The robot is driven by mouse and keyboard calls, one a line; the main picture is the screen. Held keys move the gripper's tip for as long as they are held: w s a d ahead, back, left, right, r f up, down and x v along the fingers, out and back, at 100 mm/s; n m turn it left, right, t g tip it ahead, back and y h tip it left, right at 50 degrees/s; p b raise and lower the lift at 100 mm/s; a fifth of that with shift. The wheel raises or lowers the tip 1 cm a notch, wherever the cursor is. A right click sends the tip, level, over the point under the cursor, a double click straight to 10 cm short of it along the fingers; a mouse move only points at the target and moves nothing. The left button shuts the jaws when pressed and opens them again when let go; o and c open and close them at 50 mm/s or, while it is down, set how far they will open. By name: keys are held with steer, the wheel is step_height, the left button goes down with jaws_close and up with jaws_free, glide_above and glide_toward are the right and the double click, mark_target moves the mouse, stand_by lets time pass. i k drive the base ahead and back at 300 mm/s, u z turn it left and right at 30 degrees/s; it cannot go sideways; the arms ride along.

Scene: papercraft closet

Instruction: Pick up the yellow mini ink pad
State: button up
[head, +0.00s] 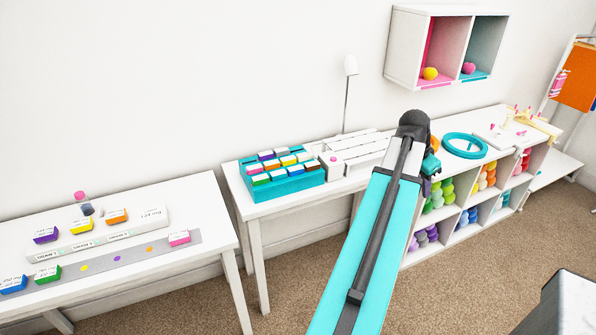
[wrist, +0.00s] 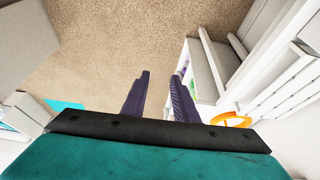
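A yellow mini ink pad (head: 81,227) with a white label sits on the white raised stand on the left table in the head view. It is between a purple pad (head: 46,234) and an orange pad (head: 116,216). My gripper (wrist: 160,75) is open and empty in the wrist view, its two dark fingers apart above the carpet. In the head view my arm reaches to the right, far from the yellow pad, and largely hides the gripper. The yellow pad is not in the wrist view.
Pink (head: 179,238), green (head: 47,273) and blue (head: 12,285) pads lie on the grey strip in front. A teal rack (head: 285,188) of coloured pads stands on the middle table. A shelf unit (head: 445,222) is at right. Carpet (head: 460,285) is open in front.

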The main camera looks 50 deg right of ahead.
mark_target(87, 225)
steer(key=z, duration=0.4)
steer(key=i, duration=0.95)
steer(key=z, duration=0.3)
steer(key=k, duration=0.25)
steer(key=u, duration=3.3)
